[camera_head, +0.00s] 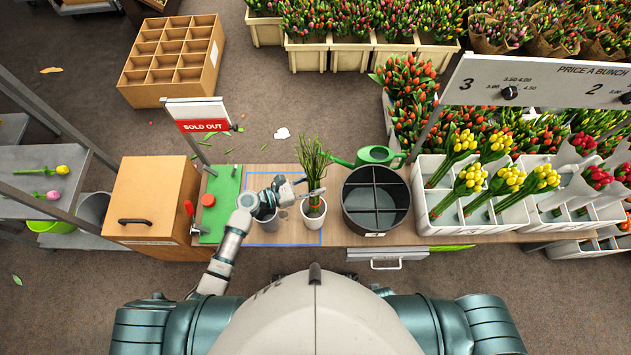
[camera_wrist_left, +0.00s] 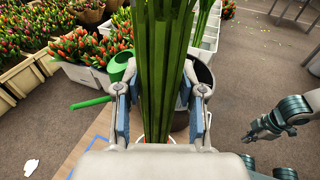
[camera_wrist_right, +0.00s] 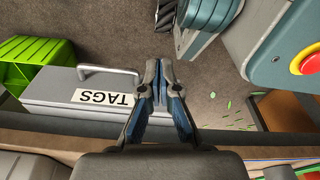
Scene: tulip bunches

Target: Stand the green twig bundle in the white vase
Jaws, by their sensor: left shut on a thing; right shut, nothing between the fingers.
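The green twig bundle (camera_head: 313,152) stands upright in the head view, with a reddish band low on its stems. The white vase (camera_head: 314,221) is on the bench directly under it. The bundle's lower end lines up with the vase mouth; I cannot tell how deep it reaches. My left gripper (camera_head: 308,188) is shut on the bundle just above the vase. In the left wrist view the stems (camera_wrist_left: 163,60) run upright between both fingers, and the gripper hides most of the vase. My right gripper (camera_wrist_right: 160,75) is shut and empty in the right wrist view.
A black divided bucket (camera_head: 375,200) stands close right of the vase, with a green watering can (camera_head: 375,156) behind it. A green mat (camera_head: 220,200) and a wooden box (camera_head: 153,200) are to the left. The tags drawer (camera_wrist_right: 90,100) shows below the bench.

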